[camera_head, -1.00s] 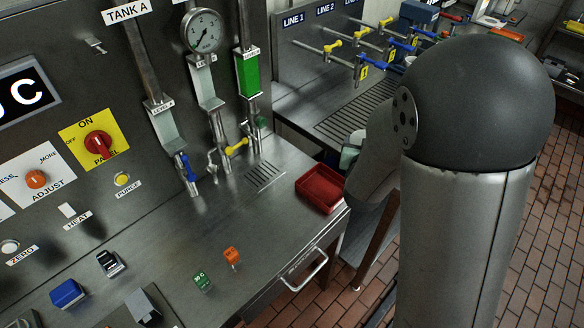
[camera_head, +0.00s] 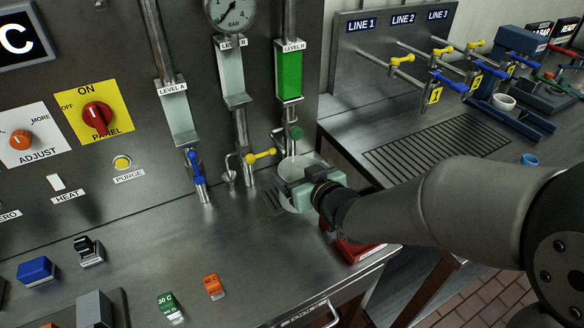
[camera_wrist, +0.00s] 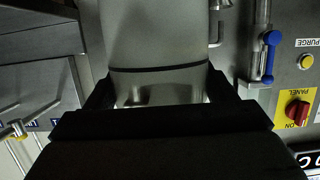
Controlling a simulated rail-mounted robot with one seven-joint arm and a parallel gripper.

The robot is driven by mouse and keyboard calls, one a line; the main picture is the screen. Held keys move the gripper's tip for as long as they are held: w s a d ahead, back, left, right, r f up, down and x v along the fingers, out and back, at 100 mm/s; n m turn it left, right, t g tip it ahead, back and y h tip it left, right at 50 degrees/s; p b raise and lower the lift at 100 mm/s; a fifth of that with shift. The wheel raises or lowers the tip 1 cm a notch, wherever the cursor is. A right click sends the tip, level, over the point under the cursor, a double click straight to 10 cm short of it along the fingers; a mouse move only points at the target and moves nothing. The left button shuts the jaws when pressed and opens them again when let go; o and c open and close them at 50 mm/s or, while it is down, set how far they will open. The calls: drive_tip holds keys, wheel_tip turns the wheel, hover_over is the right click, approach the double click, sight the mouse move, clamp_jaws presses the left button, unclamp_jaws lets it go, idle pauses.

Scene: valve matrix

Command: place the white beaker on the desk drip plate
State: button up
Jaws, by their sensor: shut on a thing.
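The white beaker (camera_head: 301,163) is held upright in my gripper (camera_head: 303,184), near the back right of the desk. Its pale rim shows above the jaws, and part of its lower side shows below them. In the wrist view the beaker (camera_wrist: 155,40) fills the space between my two dark fingers (camera_wrist: 160,95). The slotted desk drip plate (camera_head: 270,201) shows only in part, just left of the beaker; the beaker and gripper hide the rest. I cannot tell whether the beaker's base touches the plate.
Yellow (camera_head: 262,156) and green (camera_head: 296,132) valve handles and a blue one (camera_head: 196,165) stand close behind and left. A red tray (camera_head: 355,249) lies below my wrist, partly hidden. A larger grate (camera_head: 435,150) lies right.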

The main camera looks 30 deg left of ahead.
sight(290, 169)
drive_tip(key=x, duration=0.5)
drive_tip(key=shift+d+f+p, duration=0.15)
drive_tip(key=shift+f+p, duration=0.15)
drive_tip(key=shift+f, duration=0.1)
drive_tip(key=shift+w+a+f+p, duration=0.2)
drive_tip(key=shift+w+a+f, duration=0.15)
drive_tip(key=shift+a+f, duration=0.2)
drive_tip(key=shift+w+a+f+p, duration=0.15)
drive_tip(key=shift+w+a+f, duration=0.25)
drive_tip(key=shift+a, duration=0.25)
drive_tip(key=shift+c, duration=0.4)
drive_tip(key=shift+a+f, duration=0.15)
drive_tip(key=shift+f, duration=0.05)
drive_tip(key=shift+f+b, duration=0.25)
drive_tip(key=shift+b, duration=0.1)
drive_tip(key=o, duration=1.1)
drive_tip(key=shift+o, duration=0.2)
drive_tip(key=shift+r, duration=0.15)
